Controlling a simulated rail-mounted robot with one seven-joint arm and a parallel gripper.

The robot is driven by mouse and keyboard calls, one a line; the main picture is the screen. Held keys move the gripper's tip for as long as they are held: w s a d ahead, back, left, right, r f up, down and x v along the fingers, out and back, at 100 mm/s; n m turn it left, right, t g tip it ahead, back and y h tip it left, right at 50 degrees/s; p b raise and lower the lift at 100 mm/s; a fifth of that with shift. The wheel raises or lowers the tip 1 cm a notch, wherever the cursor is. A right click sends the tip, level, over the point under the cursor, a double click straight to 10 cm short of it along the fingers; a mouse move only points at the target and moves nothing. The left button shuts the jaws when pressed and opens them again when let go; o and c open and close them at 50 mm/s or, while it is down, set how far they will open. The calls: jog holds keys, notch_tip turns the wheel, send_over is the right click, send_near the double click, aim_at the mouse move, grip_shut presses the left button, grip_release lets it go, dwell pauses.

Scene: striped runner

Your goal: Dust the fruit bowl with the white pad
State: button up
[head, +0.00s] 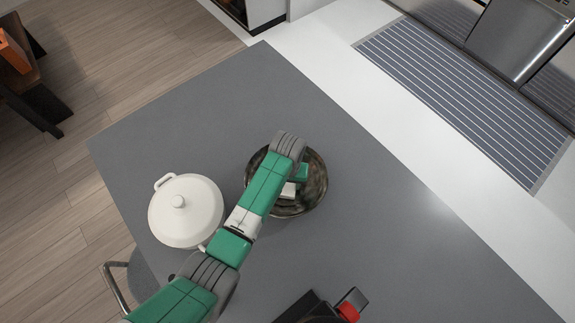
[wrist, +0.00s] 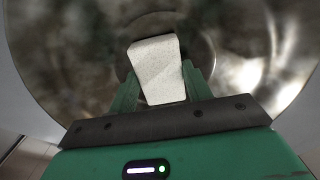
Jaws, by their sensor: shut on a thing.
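The fruit bowl (head: 316,185) is a dark, mottled, shiny bowl on the grey counter, to the right of the white pot. My gripper (wrist: 160,88) is over the bowl and shut on the white pad (wrist: 157,68), a pale block between the two green fingers. The pad (head: 288,190) also shows in the head view, partly hidden by my arm. In the wrist view the bowl's inside (wrist: 230,45) fills the space behind the pad. I cannot tell whether the pad touches the bowl.
A white lidded pot (head: 186,212) stands close to the left of the bowl and my arm. A black and red object (head: 348,309) lies at the counter's near side. The grey counter (head: 400,230) is clear to the right of the bowl and behind it.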

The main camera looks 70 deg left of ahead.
jog(key=shift+d+r, duration=0.1)
jog(key=shift+s+d+p, duration=0.1)
jog(key=shift+d+p, duration=0.05)
jog(key=shift+p, duration=0.4)
jog(key=shift+s+d, duration=0.15)
jog(key=shift+d, duration=0.15)
jog(key=shift+a+f, duration=0.2)
jog(key=shift+w+a+b, duration=0.6)
jog(key=shift+a+b, duration=0.2)
jog(key=shift+a, duration=0.05)
jog(key=shift+s+d+r+p, duration=0.15)
jog(key=shift+s+d+p, duration=0.15)
jog(key=shift+p, duration=0.4)
jog(key=shift+s+d+p, duration=0.25)
jog(key=shift+d+p, duration=0.35)
jog(key=shift+p, duration=0.05)
jog(key=shift+s+d, duration=0.1)
jog(key=shift+d, duration=0.1)
